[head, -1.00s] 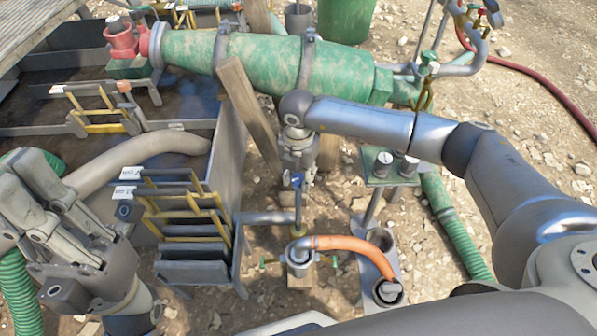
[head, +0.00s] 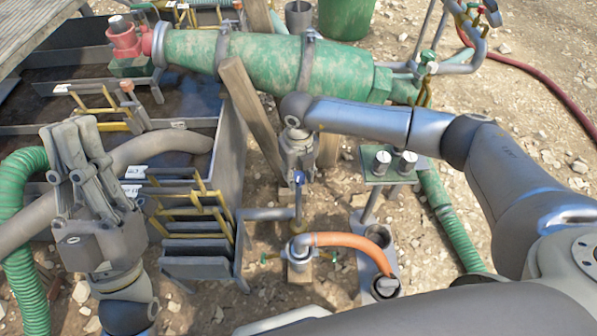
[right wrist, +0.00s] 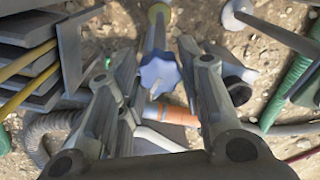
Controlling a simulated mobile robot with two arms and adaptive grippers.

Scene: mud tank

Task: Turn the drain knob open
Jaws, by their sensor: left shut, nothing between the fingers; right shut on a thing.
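The blue star-shaped drain knob (head: 299,178) sits on top of an upright stem at the end of a grey side pipe (head: 268,214). My right gripper (head: 298,168) comes down on it from above and is shut on it. In the right wrist view the knob (right wrist: 159,74) shows between the two fingers, with the stem beyond it. The exact finger contact is hard to see. My left gripper (head: 68,150) is shut and empty, pointing up at the left, in front of a thick beige hose.
The mud tank (head: 228,165) with yellow-handled plates (head: 190,215) stands left of the knob. An orange hose (head: 350,240) curves just below it. A wooden post (head: 250,115) and green cylinder (head: 265,60) lie behind. A stand with two grey knobs (head: 390,175) is to the right.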

